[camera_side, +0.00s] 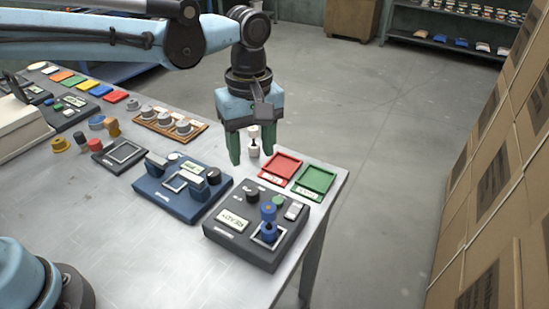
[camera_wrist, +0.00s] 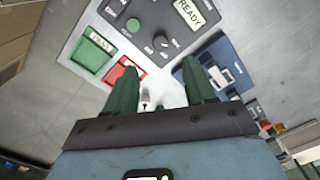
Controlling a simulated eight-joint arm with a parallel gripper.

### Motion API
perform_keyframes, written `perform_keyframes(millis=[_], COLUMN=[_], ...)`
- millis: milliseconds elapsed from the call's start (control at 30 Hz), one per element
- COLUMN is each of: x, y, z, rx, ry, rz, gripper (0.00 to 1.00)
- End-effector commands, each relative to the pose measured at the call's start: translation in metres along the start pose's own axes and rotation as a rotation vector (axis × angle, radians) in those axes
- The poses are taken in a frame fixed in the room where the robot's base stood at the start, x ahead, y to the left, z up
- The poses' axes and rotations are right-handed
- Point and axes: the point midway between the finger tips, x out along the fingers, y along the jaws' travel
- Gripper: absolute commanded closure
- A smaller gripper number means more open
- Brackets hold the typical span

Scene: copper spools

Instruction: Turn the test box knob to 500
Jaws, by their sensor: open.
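The dark grey test box (camera_side: 248,247) stands near the table's front right corner, with a READY display (camera_side: 233,219). Its black knob (camera_side: 252,195) is at the back of its top. In the wrist view the test box (camera_wrist: 150,22) is at the top, and the knob (camera_wrist: 164,44) has small labels around it, too small to read surely. My gripper (camera_side: 251,153) is open and empty, with green fingers pointing down, behind the box and apart from the knob. In the wrist view the gripper (camera_wrist: 158,76) has the knob beyond its fingertips. A blue spool (camera_side: 268,214) stands upright in the box's square frame.
A red tray (camera_side: 280,166) and a green tray (camera_side: 315,181) lie behind the box. A small white piece (camera_side: 253,150) stands by my fingers. A blue device (camera_side: 170,199) is left of the box. Bare table lies in front. Stacked cartons (camera_side: 500,190) stand right, off the table.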

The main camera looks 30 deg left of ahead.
Motion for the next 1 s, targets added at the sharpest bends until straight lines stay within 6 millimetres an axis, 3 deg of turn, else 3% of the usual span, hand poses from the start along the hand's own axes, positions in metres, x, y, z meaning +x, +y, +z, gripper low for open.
perform_keyframes(millis=[500, 700, 1000], x=[0.083, 0.099, 0.102], y=[0.000, 0.000, 0.000], z=[-0.001, -0.001, -0.001], rx=[0.002, 0.002, 0.002], ry=[0.000, 0.000, 0.000], rz=[0.003, 0.004, 0.004], gripper=[0.45, 0.45, 0.45])
